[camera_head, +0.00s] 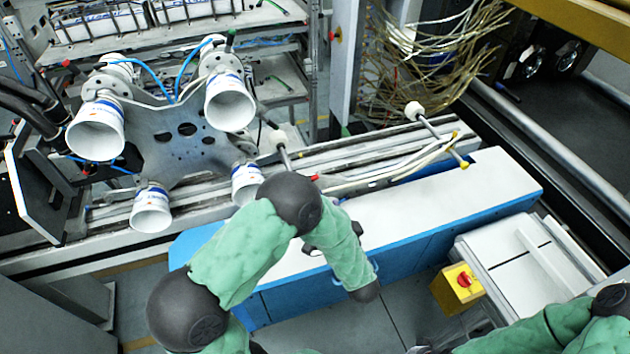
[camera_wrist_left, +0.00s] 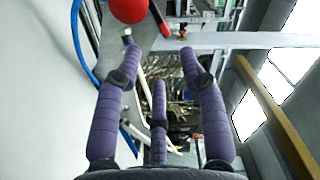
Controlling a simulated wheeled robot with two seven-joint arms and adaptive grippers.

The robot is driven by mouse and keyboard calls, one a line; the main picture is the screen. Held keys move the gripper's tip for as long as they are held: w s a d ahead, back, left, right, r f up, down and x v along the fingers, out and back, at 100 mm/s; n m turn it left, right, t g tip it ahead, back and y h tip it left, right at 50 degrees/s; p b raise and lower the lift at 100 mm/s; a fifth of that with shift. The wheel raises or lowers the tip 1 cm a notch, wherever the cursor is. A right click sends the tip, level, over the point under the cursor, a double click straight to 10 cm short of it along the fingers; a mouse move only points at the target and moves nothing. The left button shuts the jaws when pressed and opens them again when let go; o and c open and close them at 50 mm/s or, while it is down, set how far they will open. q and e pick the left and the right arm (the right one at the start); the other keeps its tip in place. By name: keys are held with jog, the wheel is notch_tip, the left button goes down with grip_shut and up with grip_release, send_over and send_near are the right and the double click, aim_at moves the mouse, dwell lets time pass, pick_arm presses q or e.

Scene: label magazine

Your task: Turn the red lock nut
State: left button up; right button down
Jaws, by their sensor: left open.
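A round red knob, which looks like the red lock nut (camera_wrist_left: 129,8), shows at the top edge of the left wrist view, partly cut off. My left gripper (camera_wrist_left: 158,55) has its purple fingers spread and nothing between them. The red knob lies beyond the left fingertip, apart from it as far as I can tell. In the head view a small red piece (camera_head: 314,177) shows beside my left arm's dark joint; I cannot tell if it is the same part. My left arm hides most of its gripper there. My right gripper is out of view.
A blue cabinet with a white top (camera_head: 450,205) stands beside my left arm. White cups (camera_head: 230,104) on a grey plate (camera_head: 180,135) are at the left. A rod with a white knob (camera_head: 414,110) sticks up behind. A yellow box with a red switch (camera_head: 458,289) is at the right.

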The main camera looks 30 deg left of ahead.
pick_arm(q)
jog(key=b+x, duration=0.1)
jog(key=x, duration=0.8)
jog(key=shift+w+a, duration=0.15)
grip_shut()
